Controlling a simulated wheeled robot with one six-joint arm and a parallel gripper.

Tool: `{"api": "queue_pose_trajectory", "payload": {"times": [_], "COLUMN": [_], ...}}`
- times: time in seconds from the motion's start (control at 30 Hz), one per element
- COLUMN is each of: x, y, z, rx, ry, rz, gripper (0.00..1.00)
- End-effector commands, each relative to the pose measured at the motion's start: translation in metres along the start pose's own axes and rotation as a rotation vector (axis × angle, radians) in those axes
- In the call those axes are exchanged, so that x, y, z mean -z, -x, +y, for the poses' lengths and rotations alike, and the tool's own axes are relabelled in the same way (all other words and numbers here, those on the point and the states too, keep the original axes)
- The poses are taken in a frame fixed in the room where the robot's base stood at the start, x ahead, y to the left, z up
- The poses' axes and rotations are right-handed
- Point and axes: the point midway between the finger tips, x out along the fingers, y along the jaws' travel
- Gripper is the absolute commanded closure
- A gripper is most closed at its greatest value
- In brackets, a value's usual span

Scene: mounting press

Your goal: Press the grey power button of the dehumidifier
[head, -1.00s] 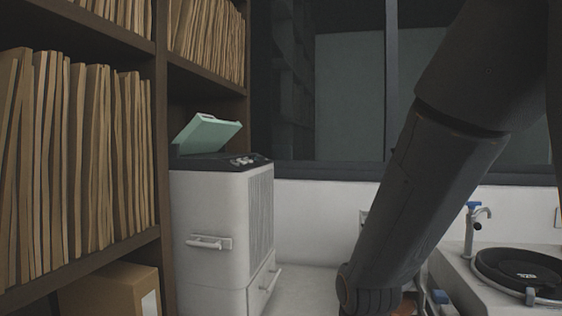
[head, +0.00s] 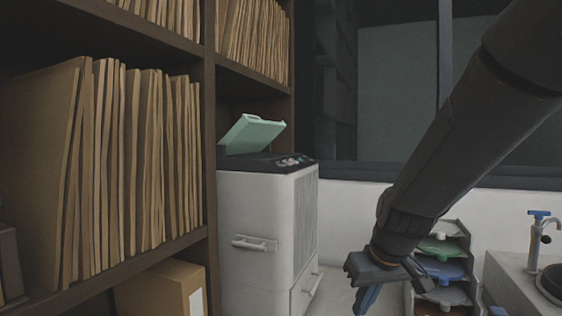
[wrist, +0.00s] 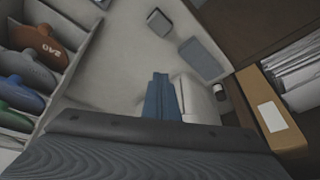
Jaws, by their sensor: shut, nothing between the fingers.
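The dehumidifier (head: 270,215) is a pale grey upright box at the centre left of the head view. Its dark control panel (head: 262,162) is on top, with a green lid (head: 252,131) raised at a tilt. Several small buttons (head: 290,161) show at the panel's right; which is the grey power button is too small to tell. My gripper (head: 366,300) has blue fingers and is to the right of the dehumidifier and lower than its panel, apart from it in the picture. In the wrist view the gripper's fingers (wrist: 161,95) are together and empty.
A tall shelf (head: 212,120) of brown folders stands to the left, with a cardboard box (head: 160,292) on a low shelf. A tray rack (head: 450,262) with coloured items is right of my gripper. A counter with a blue-handled tap (head: 538,232) is at the far right.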

Motion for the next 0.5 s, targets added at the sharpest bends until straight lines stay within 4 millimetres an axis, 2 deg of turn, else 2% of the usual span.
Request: {"api": "queue_pose_trajectory", "payload": {"times": [0.03,0.2,0.37,0.5], "x": [0.031,0.124,0.202,0.261], "y": [0.016,0.069,0.131,0.191], "z": [-0.004,-0.021,-0.041,-0.06], "rx": [0.012,0.048,0.065,0.066], "ry": [0.04,0.195,0.344,0.47], "rz": [0.051,0.217,0.381,0.523], "gripper": [1.0,1.0,1.0,1.0]}}
